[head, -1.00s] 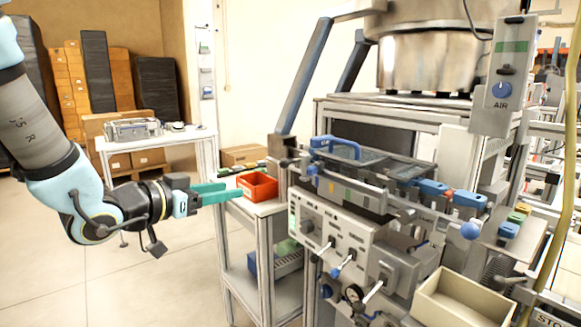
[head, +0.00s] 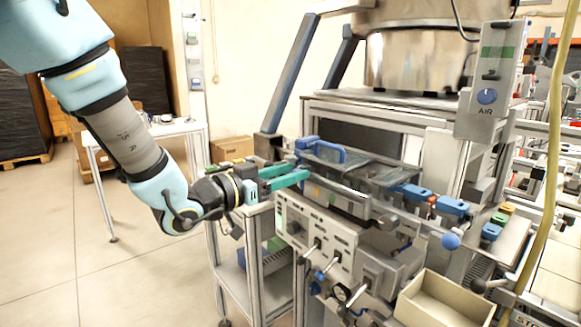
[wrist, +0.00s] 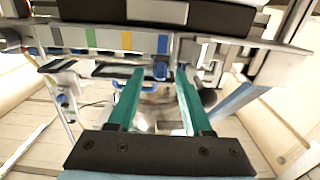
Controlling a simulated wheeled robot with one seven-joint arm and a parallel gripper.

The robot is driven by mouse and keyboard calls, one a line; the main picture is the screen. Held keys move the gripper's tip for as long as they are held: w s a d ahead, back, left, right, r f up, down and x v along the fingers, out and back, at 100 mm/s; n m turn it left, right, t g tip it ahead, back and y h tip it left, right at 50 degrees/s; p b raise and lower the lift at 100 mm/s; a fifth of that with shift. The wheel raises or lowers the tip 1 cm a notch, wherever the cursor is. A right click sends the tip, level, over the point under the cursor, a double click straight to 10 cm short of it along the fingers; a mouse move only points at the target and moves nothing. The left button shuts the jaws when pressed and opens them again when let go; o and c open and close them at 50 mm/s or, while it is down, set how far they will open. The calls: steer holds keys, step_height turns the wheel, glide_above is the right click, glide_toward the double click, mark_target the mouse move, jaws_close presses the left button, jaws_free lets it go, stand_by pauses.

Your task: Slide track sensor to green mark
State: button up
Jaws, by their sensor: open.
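My gripper (head: 300,171) is open, its two green fingers pointing at the left end of the rail on the machine's front. In the wrist view the fingers (wrist: 160,74) are apart. A small blue part (wrist: 160,70), possibly the track sensor, shows between or just beyond the fingertips; I cannot tell whether they touch it. Above it, the pale rail strip carries a green mark (wrist: 88,38) left of an orange mark (wrist: 126,40). The green mark cannot be made out in the head view.
Blue blocks (head: 452,207) stand along the right of the machine, with a blue ball knob (head: 451,241) below. A blue handle (head: 322,150) sits above the rail near my fingers. A beige bin (head: 445,300) is at the front. A yellow hose (head: 552,150) hangs at right.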

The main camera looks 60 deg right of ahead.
steer(key=shift+s+d, duration=0.1)
steer(key=shift+d, duration=0.15)
jaws_close()
stand_by(0.3)
stand_by(0.9)
